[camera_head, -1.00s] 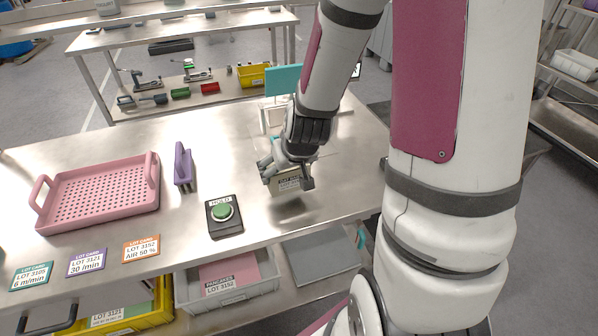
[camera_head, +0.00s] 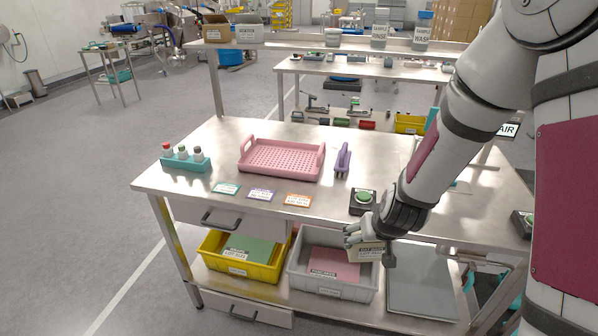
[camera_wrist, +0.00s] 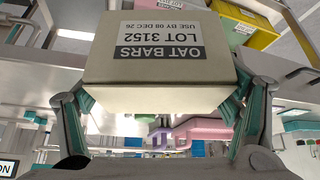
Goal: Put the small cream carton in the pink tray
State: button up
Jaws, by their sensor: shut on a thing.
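The small cream carton (camera_wrist: 160,75) fills the upper middle of the wrist view, with a white label reading OAT BARS, LOT 3152. My gripper (camera_wrist: 160,108) is shut on it, one finger on each side. In the head view my gripper (camera_head: 366,240) holds the carton (camera_head: 367,254) off the front edge of the steel table, above the grey bin side. The pink tray (camera_head: 322,163) stands on the table, up and left of my gripper. It has a perforated floor, two raised handles, and is empty.
A purple handled tool (camera_head: 343,160) stands right of the tray, and a green button box (camera_head: 363,202) is near my gripper. A teal rack (camera_head: 186,163) with bottles is at the left. Label cards (camera_head: 262,195) lie in front of the tray. A grey bin (camera_head: 300,283) is below.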

aim_at(290, 162)
jog(key=i+j, duration=0.1)
jog(key=j, duration=0.4)
jog(key=i+j, duration=0.1)
jog(key=j, duration=0.45)
jog(key=i+j+z, duration=0.1)
jog(key=j, duration=0.9)
jog(key=i, duration=0.05)
